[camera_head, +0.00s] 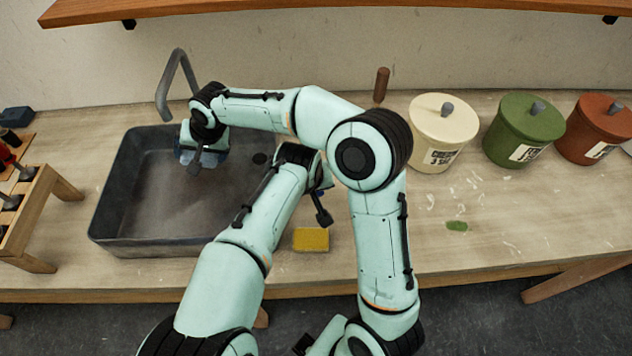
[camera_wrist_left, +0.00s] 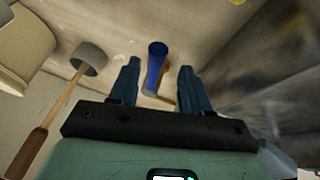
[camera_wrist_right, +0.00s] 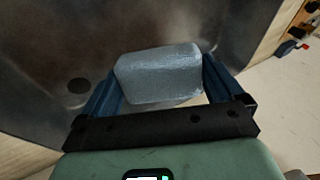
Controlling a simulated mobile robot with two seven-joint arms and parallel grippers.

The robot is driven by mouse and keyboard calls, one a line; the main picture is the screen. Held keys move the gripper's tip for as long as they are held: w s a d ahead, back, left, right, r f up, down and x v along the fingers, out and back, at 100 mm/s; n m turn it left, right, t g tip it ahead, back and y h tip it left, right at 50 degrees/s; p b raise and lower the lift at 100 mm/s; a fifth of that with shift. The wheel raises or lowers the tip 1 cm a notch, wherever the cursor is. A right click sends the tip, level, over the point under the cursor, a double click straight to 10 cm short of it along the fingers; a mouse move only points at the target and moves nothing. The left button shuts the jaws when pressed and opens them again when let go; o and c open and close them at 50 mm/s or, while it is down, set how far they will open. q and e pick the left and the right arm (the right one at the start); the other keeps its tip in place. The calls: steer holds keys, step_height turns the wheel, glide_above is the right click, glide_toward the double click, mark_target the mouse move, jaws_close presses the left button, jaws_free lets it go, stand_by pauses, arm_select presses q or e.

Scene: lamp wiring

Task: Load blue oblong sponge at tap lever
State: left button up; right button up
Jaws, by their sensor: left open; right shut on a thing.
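A grey-blue oblong sponge (camera_wrist_right: 160,75) sits between the fingers of my right gripper (camera_wrist_right: 158,72), which is shut on it. In the head view my right gripper (camera_head: 203,158) is above the grey sink (camera_head: 120,225), below the tap spout (camera_head: 172,85). My left gripper (camera_wrist_left: 160,68) is open. In the head view my left gripper (camera_head: 320,188) is right of the sink, and my arms hide the lever.
A yellow sponge (camera_head: 311,239) lies on the counter near the front. Cream (camera_head: 440,140), green (camera_head: 522,135) and red-brown (camera_head: 597,135) canisters stand at the right. A brown-handled tool (camera_wrist_left: 60,105) is near my left gripper. A wooden rack (camera_head: 30,215) stands at the left.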

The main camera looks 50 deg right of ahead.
arm_select(q)
steer(key=shift+w+d+f, duration=0.25)
steer(key=shift+d+f, duration=0.3)
steer(key=shift+f, duration=0.15)
steer(key=shift+w+d+f, duration=0.2)
steer(key=shift+d+f, duration=0.35)
steer(key=shift+f, duration=0.15)
jaws_close()
steer(key=shift+w, duration=0.1)
